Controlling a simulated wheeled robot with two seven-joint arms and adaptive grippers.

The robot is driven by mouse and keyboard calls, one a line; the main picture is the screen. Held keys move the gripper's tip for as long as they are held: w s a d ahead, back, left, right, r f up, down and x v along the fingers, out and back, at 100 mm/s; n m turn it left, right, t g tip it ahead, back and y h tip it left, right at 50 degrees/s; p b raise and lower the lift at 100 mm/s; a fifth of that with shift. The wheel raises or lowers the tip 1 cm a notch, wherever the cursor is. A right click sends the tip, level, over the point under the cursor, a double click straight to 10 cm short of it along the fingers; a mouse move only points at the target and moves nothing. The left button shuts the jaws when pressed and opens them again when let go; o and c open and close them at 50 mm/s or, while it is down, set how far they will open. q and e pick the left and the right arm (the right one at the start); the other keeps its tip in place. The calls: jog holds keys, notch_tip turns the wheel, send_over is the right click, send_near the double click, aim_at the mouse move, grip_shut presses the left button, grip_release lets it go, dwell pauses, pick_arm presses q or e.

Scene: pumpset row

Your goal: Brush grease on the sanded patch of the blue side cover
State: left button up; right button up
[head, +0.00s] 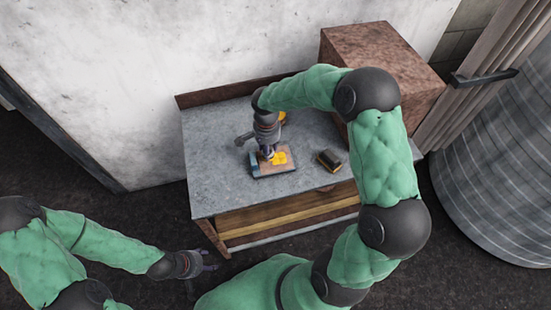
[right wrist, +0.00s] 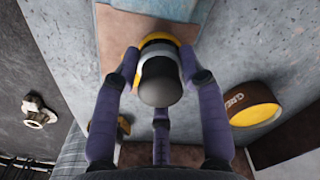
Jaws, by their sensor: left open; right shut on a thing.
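The side cover lies flat on the grey table, with a blue edge (head: 254,166) and a brownish patch on its face. In the right wrist view its tan-brown face (right wrist: 125,35) shows at the top. My right gripper (head: 269,152) is over the cover. In the right wrist view its purple fingers (right wrist: 160,75) are shut on a tool (right wrist: 160,82) with a dark rounded end and a yellow and grey band, apparently the brush. The fingers hide part of it; whether it touches the cover is unclear. My left gripper (head: 206,261) is open and empty, left of the table.
A yellow-topped round tin with lettering (right wrist: 254,103), apparently grease, stands behind my right gripper. A dark block with a yellow stripe (head: 329,160) lies right of the cover. A rusty box (head: 378,55) stands at the back right. The table's left part (head: 215,150) is clear.

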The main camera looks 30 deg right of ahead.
dwell(0.3)
jog(key=shift+w+d, duration=0.1)
jog(key=shift+w, duration=0.35)
jog(key=shift+s, duration=0.1)
jog(key=shift+s+a, duration=0.2)
jog(key=shift+s, duration=0.5)
jog(key=shift+s+a, duration=0.25)
jog(key=shift+s, duration=0.4)
jog(key=shift+s+a, duration=0.2)
jog(key=shift+s, duration=0.5)
jog(key=shift+s, duration=0.1)
jog(key=shift+s+a, duration=0.1)
jog(key=shift+s, duration=0.25)
